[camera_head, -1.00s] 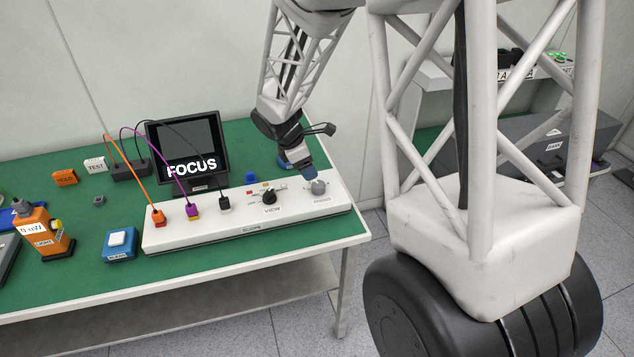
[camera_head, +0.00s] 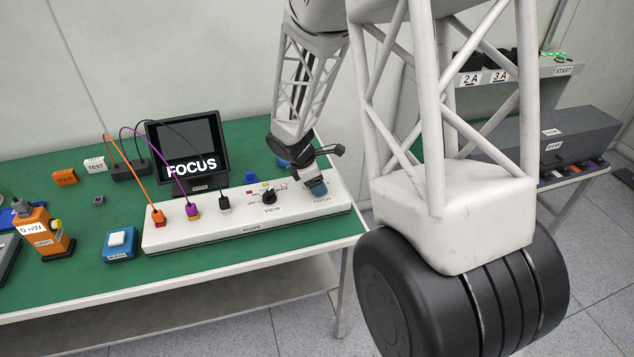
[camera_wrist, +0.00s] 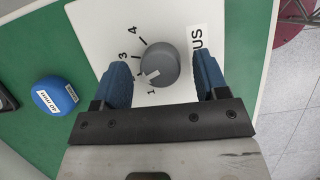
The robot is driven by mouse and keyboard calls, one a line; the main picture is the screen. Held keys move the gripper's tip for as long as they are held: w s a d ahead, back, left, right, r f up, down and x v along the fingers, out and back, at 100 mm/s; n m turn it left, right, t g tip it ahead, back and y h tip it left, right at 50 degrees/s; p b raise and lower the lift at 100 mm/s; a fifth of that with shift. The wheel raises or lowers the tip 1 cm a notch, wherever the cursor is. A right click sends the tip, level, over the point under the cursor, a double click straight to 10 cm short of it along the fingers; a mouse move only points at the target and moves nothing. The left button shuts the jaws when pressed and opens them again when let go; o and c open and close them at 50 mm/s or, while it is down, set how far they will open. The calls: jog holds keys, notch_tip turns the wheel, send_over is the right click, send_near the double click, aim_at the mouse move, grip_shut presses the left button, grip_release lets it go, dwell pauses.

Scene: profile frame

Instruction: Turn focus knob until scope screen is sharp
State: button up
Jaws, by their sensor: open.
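The grey focus knob (camera_wrist: 165,62) stands on the white scope panel (camera_head: 240,229), beside a label ending in "US". Its white pointer mark points to the lower left, between the marks 1 and 3; the mark 4 is farther up. My gripper (camera_wrist: 163,76) is open, with one blue fingertip on each side of the knob and a visible gap on the right. In the head view my gripper (camera_head: 316,184) is down at the panel's right end and hides most of the knob. The scope screen (camera_head: 187,138) is dark with white "FOCUS" lettering; its sharpness is hard to judge.
A black view knob (camera_head: 268,196) is left of my gripper on the panel. Orange, purple and black cables (camera_head: 172,166) run to the panel's left part.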

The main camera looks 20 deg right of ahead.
jog(key=shift+f, duration=0.15)
jog(key=shift+c, duration=0.4)
jog(key=c, duration=0.8)
jog(key=shift+d+m, duration=0.1)
jog(key=shift+m, duration=0.4)
jog(key=m+g, duration=0.1)
jog(key=m, duration=0.2)
jog(key=shift+g, duration=0.3)
jog(key=shift+w+m+g+y, duration=0.1)
jog(key=shift+m+g+y, duration=0.45)
jog(key=shift+m, duration=1.35)
